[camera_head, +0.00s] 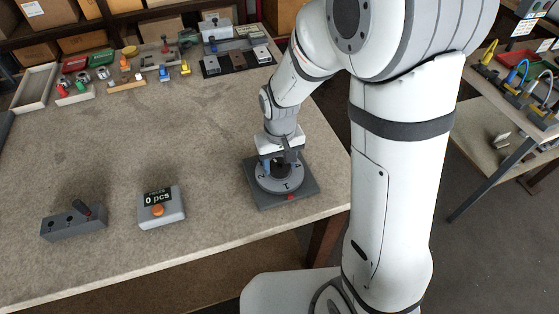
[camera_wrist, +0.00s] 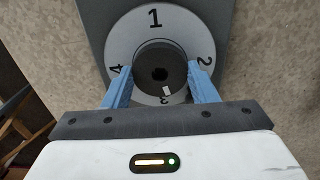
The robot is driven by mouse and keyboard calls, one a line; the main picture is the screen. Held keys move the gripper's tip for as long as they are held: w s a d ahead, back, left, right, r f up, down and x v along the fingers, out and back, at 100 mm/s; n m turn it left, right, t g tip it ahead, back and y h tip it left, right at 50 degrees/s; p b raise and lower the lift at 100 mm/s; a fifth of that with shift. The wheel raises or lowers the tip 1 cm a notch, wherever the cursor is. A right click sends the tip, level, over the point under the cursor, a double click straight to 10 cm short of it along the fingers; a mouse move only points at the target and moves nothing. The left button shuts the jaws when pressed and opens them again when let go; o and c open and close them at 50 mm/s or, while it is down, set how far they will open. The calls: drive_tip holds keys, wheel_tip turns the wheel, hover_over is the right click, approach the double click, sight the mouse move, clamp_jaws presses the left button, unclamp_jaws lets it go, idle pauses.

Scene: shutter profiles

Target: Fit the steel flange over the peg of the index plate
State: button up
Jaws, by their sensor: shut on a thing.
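The index plate is a dark square base (camera_head: 309,191) near the table's right front corner. It carries a light grey dial (camera_wrist: 122,35) numbered 1 to 4.
A grey counter box (camera_head: 172,214) reading 0 pcs, with an orange button, stands left of the plate. A grey block with a dark lever (camera_head: 73,224) is further left. Trays and small parts (camera_head: 130,70) line the back. The table middle is clear.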

drive_tip(key=shift+f, duration=0.3)
drive_tip(key=o, duration=1.3)
drive_tip(key=shift+o, duration=0.2)
wheel_tip(320, 180, up, 8)
drive_tip(key=shift+f+b, duration=0.1)
drive_tip(key=shift+b, duration=0.25)
drive_tip(key=s+d+r+m+t, duration=0.3)
drive_tip(key=s+d+r, duration=0.5)
drive_tip(key=s+d, duration=0.3)
drive_tip(key=shift+s+d+r, duration=0.2)
drive_tip(key=shift+s+d, duration=0.05)
drive_tip(key=shift+s, duration=0.55)
